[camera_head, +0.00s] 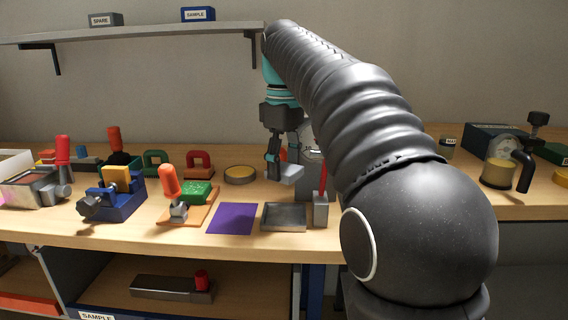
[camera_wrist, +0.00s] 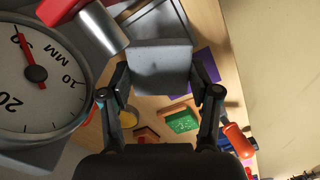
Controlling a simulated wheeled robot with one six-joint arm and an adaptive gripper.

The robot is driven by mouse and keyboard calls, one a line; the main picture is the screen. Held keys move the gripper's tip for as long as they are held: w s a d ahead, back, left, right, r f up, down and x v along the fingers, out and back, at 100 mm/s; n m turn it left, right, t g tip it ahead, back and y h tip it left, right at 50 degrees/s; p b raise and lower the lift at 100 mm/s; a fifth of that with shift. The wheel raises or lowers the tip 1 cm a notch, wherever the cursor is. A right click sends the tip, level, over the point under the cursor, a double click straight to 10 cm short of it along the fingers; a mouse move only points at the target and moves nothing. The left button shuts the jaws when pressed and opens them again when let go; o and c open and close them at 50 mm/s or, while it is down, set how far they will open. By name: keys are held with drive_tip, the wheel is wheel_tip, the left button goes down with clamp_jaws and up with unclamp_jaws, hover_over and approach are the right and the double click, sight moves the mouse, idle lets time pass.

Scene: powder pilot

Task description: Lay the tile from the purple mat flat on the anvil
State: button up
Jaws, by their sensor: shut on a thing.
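My gripper (camera_head: 275,166) is shut on a pale grey square tile (camera_head: 291,174), held above the bench beside a grey device. In the wrist view the tile (camera_wrist: 160,66) sits between the two fingertips (camera_wrist: 160,92). The purple mat (camera_head: 232,218) lies bare near the bench's front edge; part of it shows in the wrist view (camera_wrist: 207,61). A large dial gauge marked MM (camera_wrist: 38,78) is close on the left of the wrist view. I cannot make out the anvil for certain; my arm hides part of that area in the head view.
A dark shallow tray (camera_head: 284,228) lies right of the mat, with an upright red-handled grey block (camera_head: 320,210) beside it. A round yellow-filled dish (camera_head: 240,175), a green block (camera_head: 196,192) and a blue vise (camera_head: 116,205) stand to the left. The bench's front edge is close.

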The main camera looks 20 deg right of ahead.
sight(284, 214)
idle(0.3)
drive_tip(key=shift+f+b, duration=2.15)
drive_tip(key=shift+f, duration=1.75)
drive_tip(key=shift+f, duration=0.35)
drive_tip(key=o, duration=1.3)
drive_tip(key=shift+o, duration=0.3)
drive_tip(key=shift+r, duration=0.1)
